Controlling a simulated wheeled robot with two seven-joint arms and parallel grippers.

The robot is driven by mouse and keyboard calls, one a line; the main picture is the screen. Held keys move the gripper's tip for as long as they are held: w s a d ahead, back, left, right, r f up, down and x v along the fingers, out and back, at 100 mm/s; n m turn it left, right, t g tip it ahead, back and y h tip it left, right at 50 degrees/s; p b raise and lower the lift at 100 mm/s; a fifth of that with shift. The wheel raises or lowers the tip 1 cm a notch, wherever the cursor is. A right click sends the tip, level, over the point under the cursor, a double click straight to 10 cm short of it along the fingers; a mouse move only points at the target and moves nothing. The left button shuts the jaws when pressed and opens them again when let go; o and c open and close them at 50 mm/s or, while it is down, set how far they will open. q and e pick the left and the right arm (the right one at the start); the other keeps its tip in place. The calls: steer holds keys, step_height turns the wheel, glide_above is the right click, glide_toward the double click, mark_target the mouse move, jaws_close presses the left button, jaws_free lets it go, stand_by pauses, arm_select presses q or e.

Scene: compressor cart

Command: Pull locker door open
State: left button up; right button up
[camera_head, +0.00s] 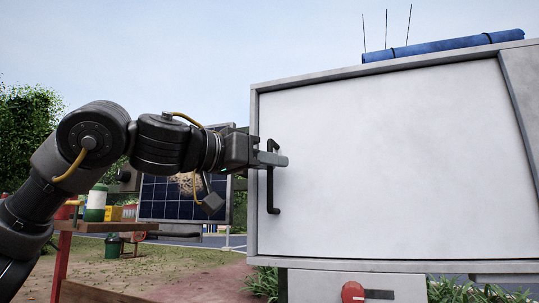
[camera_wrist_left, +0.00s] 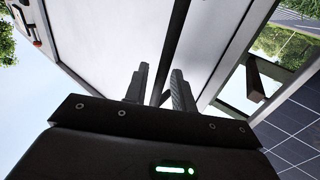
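The locker door (camera_head: 400,160) is a large pale panel inside a grey frame. It looks closed in its frame. A black vertical bar handle (camera_head: 271,190) is at its left edge. My left gripper (camera_head: 273,159) is at the upper part of this handle, coming from the left. In the left wrist view, the two fingers of my left gripper (camera_wrist_left: 160,88) stand apart, with the dark handle bar (camera_wrist_left: 174,45) running between them. A gap seems to show beside the bar, so the fingers look open around it. My right gripper is not in view.
A blue roll (camera_head: 445,45) lies on top of the locker. A red knob (camera_head: 352,292) is below the door. A dark solar panel (camera_head: 170,197) stands behind my left arm. A wooden bench (camera_head: 120,227) with a green-and-white container (camera_head: 96,203) is at left.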

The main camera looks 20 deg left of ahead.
arm_select(q)
steer(key=shift+w+d+f, duration=0.1)
steer(key=shift+w+d, duration=0.05)
steer(key=shift+w, duration=0.15)
steer(key=shift+c, duration=0.4)
steer(key=shift+s, duration=0.1)
jaws_close()
